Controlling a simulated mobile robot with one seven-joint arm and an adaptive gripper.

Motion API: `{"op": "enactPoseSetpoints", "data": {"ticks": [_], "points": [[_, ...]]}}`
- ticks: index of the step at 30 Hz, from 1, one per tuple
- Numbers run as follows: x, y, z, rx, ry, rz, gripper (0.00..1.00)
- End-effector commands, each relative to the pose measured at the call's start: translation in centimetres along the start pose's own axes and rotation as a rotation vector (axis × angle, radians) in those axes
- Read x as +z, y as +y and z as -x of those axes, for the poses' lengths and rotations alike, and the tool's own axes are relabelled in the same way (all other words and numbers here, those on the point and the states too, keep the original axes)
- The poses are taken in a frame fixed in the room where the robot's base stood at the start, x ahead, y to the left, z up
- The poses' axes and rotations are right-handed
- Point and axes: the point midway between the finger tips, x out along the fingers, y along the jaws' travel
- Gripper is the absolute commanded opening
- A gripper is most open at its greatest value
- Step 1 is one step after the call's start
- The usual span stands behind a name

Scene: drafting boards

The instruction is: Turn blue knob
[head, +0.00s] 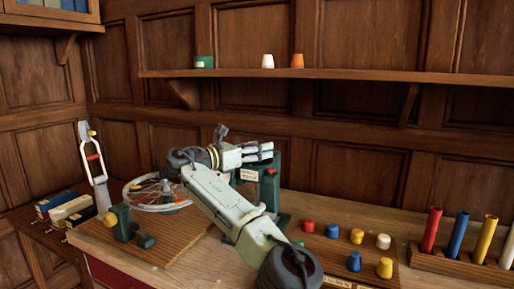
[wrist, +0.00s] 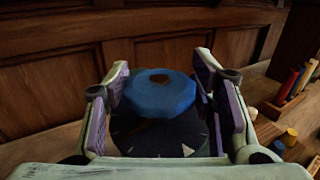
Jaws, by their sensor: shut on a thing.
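The blue knob (wrist: 160,97) shows in the wrist view as a faceted disc with a brown spot near the far side of its top. It sits over a dark round dial (wrist: 150,136) with pale marks. My gripper (wrist: 160,82) has its purple-padded fingers on the left and right of the knob and is shut on it. In the head view my gripper (head: 262,152) is at the top of a dark green stand (head: 270,193). The knob cannot be made out there, hidden by my fingers.
A wheel (head: 153,193) on a wooden board stands left of my arm. Coloured pegs, including a blue one (head: 354,261), sit on a board at right, with upright coloured tubes (head: 457,234) beyond. A wall shelf (head: 330,74) runs above.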

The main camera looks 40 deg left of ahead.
Motion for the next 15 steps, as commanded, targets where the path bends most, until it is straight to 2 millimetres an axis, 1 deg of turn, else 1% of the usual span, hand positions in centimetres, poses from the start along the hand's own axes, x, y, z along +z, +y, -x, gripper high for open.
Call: {"op": "enactPoseSetpoints", "data": {"ticks": [15], "points": [[-0.10,0.03,0.00,-0.160,0.002,0.003,0.23]]}}
